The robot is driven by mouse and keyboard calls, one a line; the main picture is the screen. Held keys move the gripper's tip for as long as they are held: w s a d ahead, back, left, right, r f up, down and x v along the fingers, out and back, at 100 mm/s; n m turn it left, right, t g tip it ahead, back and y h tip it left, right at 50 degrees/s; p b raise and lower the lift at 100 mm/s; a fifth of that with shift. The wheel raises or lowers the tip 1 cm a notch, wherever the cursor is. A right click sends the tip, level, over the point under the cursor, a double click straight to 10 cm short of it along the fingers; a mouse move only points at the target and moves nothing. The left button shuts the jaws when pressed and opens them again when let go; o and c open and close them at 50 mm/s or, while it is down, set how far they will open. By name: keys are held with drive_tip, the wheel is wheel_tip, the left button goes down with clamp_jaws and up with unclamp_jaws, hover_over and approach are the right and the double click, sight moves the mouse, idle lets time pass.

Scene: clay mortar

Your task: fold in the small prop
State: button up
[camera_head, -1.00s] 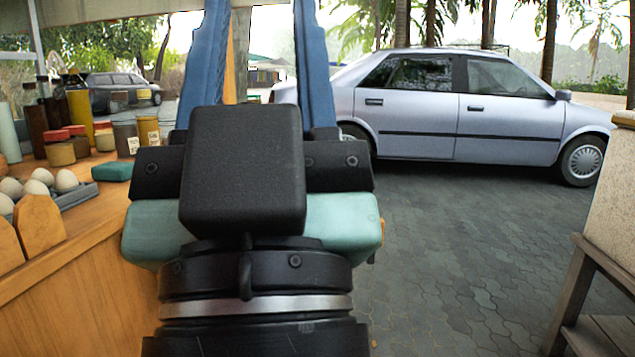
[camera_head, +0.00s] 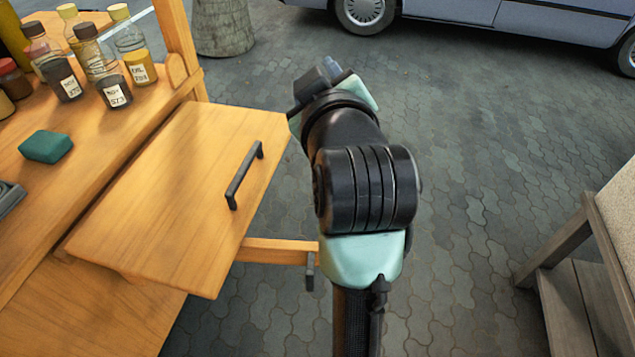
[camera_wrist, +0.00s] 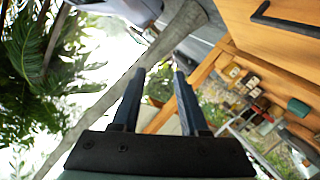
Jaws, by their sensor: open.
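The small prop (camera_head: 277,251) is an orange wooden bar in the head view. It sticks out to the right below a wooden leaf (camera_head: 185,185), and a short black handle (camera_head: 310,271) hangs at its outer end. The leaf extends from the counter's side and carries a black bar handle (camera_head: 244,176). Most of the prop is hidden under the leaf. My gripper (camera_wrist: 158,75) is open in the wrist view, with nothing between its blue fingers. In the head view my arm reaches past the leaf's right side; the fingers are mostly hidden beyond the wrist. The gripper is apart from the prop.
The counter (camera_head: 120,125) at left holds several bottles and jars and a green block (camera_head: 46,147). A wooden post (camera_head: 177,40) rises at its corner. A stand (camera_head: 565,275) is at right. Paving (camera_head: 480,170) between is free; a car (camera_head: 500,12) is behind.

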wheel_tip(320, 180, down, 4)
drive_tip(key=d+f+n+g+p, duration=0.1)
drive_tip(key=d+n+g+p, duration=0.1)
drive_tip(key=g+p, duration=0.3)
drive_tip(key=n+g+y+p, duration=0.3)
drive_tip(key=n+g+p, duration=0.4)
drive_tip(key=g+p, duration=0.45)
approach(312, 273)
drive_tip(key=shift+t, duration=0.65)
drive_tip(key=b+x, duration=0.2)
drive_tip(key=x, duration=0.1)
drive_tip(key=b+x, duration=0.3)
drive_tip(key=s+b+x, duration=0.1)
drive_tip(key=b+x, duration=0.2)
drive_tip(key=shift+f, duration=0.1)
drive_tip(key=shift+b+x, duration=0.3)
drive_tip(key=shift+x, duration=0.55)
clamp_jaws()
